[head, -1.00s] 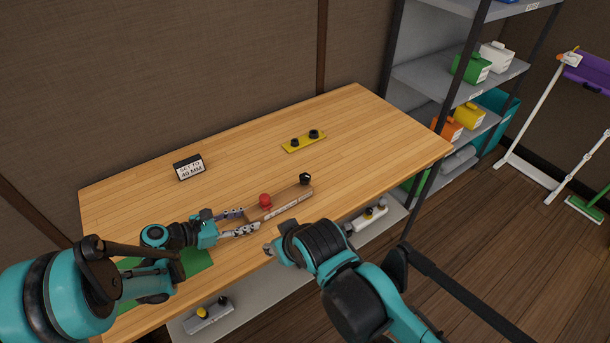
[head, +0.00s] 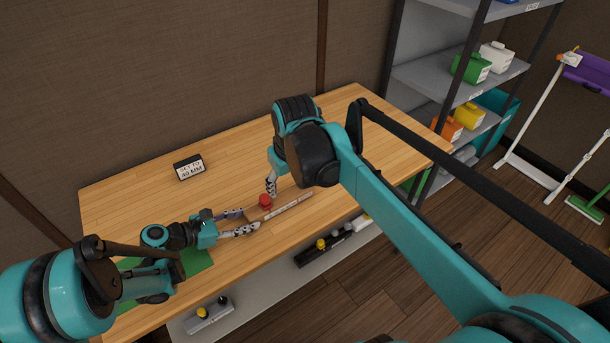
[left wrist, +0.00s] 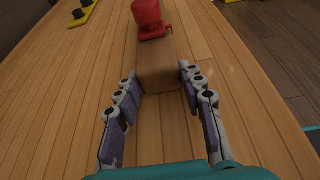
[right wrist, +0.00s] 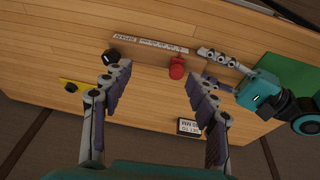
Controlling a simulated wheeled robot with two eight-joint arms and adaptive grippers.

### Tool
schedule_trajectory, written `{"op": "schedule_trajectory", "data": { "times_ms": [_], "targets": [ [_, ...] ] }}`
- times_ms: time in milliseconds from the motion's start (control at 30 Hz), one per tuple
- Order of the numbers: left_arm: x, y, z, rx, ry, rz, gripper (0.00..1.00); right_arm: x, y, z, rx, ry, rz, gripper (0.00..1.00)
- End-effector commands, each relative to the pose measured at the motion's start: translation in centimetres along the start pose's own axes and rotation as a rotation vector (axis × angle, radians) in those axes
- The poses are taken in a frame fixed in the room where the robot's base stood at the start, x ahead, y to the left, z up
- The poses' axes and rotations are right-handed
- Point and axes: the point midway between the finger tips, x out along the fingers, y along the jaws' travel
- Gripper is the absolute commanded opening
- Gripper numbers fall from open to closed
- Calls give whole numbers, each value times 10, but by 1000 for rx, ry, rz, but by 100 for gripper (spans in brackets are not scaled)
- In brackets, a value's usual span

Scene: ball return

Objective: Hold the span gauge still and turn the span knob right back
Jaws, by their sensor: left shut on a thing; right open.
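The span gauge is a wooden bar (head: 290,205) with a printed scale strip; it also shows in the right wrist view (right wrist: 150,50). A red piece (head: 265,200) sits on it, and a black knob (right wrist: 111,56) is at its far end, hidden in the head view behind my right arm. My left gripper (left wrist: 160,80) is shut on the gauge's near end (left wrist: 158,65). My right gripper (right wrist: 158,76) is open and empty above the gauge, with the black knob beyond its left fingertip and the red piece near its right fingertip.
A yellow bar with black knobs (right wrist: 72,86) lies behind the gauge. A green mat (head: 190,265) is at the left. Other gauges (head: 325,246) lie on the lower shelf.

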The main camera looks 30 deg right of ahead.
Motion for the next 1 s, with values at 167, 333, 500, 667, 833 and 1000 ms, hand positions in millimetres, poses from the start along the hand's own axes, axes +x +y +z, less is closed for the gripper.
{"op": "schedule_trajectory", "data": {
  "times_ms": [167,333,500,667,833,1000],
  "targets": [
    [0,0,0,0,0,0,2,8,40,-37,-4,-118,-12,59],
    [0,0,0,0,0,0,2,21,74,-58,-10,-211,-35,59],
    [0,0,0,0,0,0,2,30,94,-68,-14,-265,-53,59],
    [0,0,0,0,0,0,2,36,100,-71,-15,-283,-60,59],
    [0,0,0,0,1,0,2,50,100,-66,-16,-284,-60,59],
    [0,0,0,0,1,0,2,75,98,-60,-16,-283,-60,59]
  ]
}}
